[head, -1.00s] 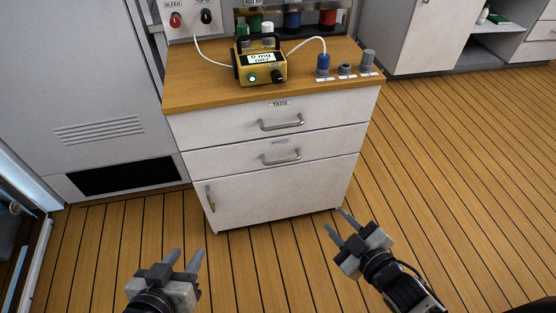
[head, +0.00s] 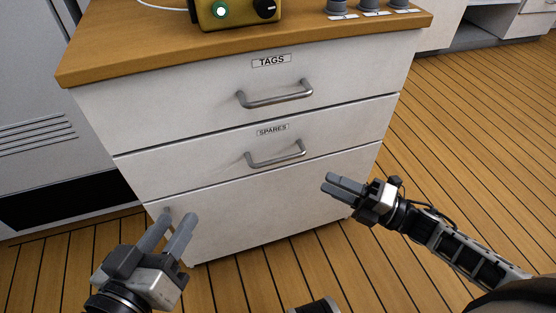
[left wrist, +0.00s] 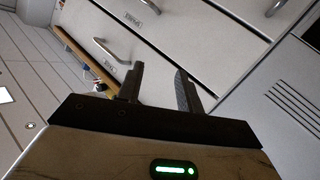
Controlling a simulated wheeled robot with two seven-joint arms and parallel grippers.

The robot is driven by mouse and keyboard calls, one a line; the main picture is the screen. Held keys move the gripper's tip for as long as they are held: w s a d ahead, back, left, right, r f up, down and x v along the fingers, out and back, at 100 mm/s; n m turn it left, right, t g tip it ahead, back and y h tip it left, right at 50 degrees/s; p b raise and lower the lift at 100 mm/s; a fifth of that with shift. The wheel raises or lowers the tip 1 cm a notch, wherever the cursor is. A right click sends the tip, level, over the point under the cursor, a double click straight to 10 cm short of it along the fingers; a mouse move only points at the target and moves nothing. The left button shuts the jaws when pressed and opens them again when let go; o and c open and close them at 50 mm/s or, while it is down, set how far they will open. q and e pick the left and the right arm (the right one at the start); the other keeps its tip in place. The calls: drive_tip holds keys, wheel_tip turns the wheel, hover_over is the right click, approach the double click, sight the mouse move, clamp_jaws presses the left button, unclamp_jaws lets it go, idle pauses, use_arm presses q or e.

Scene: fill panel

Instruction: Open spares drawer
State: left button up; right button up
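The spares drawer (head: 205,165) is the middle front of the white cabinet, under a "SPARES" label (head: 272,130). It looks shut, flush with the front. Its grey bar handle (head: 275,154) is clear of both grippers; it also shows at the top of the left wrist view (left wrist: 151,6). My left gripper (head: 179,217) is open and empty, below and left of that handle, in front of the lower door. Its parted fingers show in the left wrist view (left wrist: 158,72). My right gripper (head: 327,182) is empty, below and right of the handle, with its fingers apart and pointing left.
The tags drawer (head: 170,97), also shut, is directly above, with a similar handle (head: 275,94). The wooden top (head: 130,45) carries a yellow meter (head: 238,12) and several knobs. A lower door (head: 260,205) is below. Plank floor is clear at right.

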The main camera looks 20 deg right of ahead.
sight(279, 158)
drive_tip(key=b+x, duration=0.2)
drive_tip(key=x, duration=1.1)
drive_tip(key=shift+w, duration=0.1)
clamp_jaws()
